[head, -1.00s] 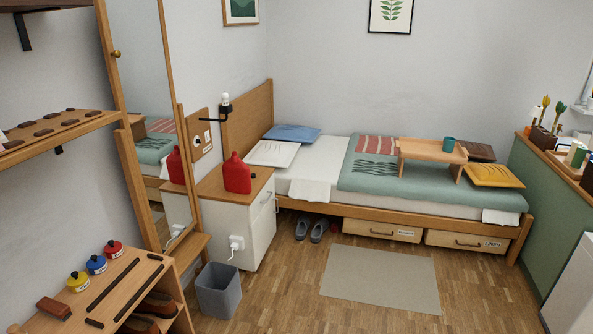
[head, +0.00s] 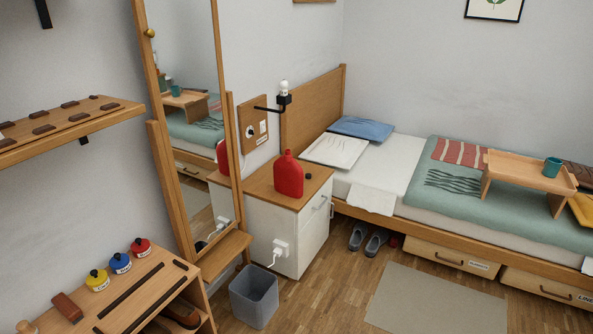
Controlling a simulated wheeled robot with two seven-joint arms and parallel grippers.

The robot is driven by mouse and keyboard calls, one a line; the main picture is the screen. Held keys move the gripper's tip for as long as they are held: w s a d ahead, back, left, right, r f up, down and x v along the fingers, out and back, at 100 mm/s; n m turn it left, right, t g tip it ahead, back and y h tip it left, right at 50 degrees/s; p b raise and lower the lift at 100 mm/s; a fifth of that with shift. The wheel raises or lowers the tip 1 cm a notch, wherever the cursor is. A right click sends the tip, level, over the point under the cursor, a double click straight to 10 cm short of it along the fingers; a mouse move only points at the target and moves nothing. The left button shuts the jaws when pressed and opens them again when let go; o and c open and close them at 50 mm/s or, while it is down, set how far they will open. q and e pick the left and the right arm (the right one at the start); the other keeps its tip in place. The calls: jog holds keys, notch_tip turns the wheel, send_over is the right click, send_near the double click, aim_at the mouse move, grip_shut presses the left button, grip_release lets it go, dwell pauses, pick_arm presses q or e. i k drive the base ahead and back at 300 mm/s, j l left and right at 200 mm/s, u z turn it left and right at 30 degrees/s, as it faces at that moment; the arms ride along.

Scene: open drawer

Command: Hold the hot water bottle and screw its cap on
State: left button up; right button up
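The red hot water bottle (head: 288,177) stands upright on the wooden top of the white bedside cabinet, beside the bed's headboard. A small dark round thing (head: 308,177) lies on the cabinet top just right of the bottle; it may be the cap, but it is too small to be sure. The bottle's reflection shows partly in the mirror. Neither of my grippers is in view.
The bedside cabinet (head: 314,235) has a plug and socket on its side. A grey bin (head: 254,299) stands on the floor in front. A shoe shelf (head: 160,272) with several tins is at lower left. A mirror (head: 190,90) stands left of the cabinet. A rug (head: 435,303) lies at right.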

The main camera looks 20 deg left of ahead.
aim_at(288, 174)
jog(key=i+l+u, duration=0.1)
jog(key=i+u, duration=0.25)
jog(key=i+l+u, duration=0.3)
jog(key=i, duration=0.2)
